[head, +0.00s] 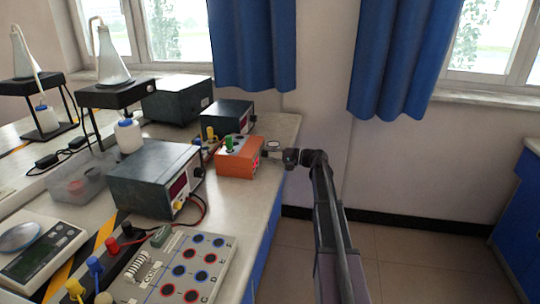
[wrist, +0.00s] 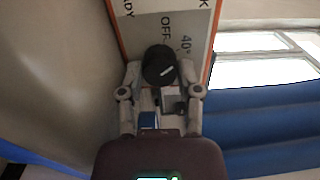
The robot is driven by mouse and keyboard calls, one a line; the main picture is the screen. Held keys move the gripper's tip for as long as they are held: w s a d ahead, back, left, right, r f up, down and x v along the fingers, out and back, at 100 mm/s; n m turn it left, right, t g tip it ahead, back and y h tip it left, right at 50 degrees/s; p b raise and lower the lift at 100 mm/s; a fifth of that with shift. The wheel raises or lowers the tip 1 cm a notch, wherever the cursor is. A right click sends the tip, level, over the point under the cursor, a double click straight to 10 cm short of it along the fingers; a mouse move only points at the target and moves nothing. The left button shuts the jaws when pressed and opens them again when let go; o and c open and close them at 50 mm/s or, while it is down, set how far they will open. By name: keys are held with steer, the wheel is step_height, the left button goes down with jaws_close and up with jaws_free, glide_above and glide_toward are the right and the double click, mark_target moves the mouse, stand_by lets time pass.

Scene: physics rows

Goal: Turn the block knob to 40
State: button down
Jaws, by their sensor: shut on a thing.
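The orange block (head: 236,162) stands on the bench near its right edge, with a green part on top. In the wrist view its grey front panel (wrist: 200,18) carries the marks "OFF" and "40°" and part of another word. The round black knob (wrist: 157,58) sits on this panel. Its short white line lies on the right side and tilts up to the right; I cannot tell exactly which mark it meets. My gripper (wrist: 160,72) is shut on the knob, one finger on each side. In the head view my gripper (head: 272,152) reaches the block's right face, hiding the knob.
A dark power supply (head: 228,115) stands behind the block, and another (head: 150,178) stands to its left with a red lead. A socket board (head: 205,250) lies in front. The floor right of the bench is clear.

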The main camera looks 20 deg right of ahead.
steer(key=shift+m, duration=1.3)
steer(key=c, duration=0.6)
jaws_free()
steer(key=v, duration=1.2)
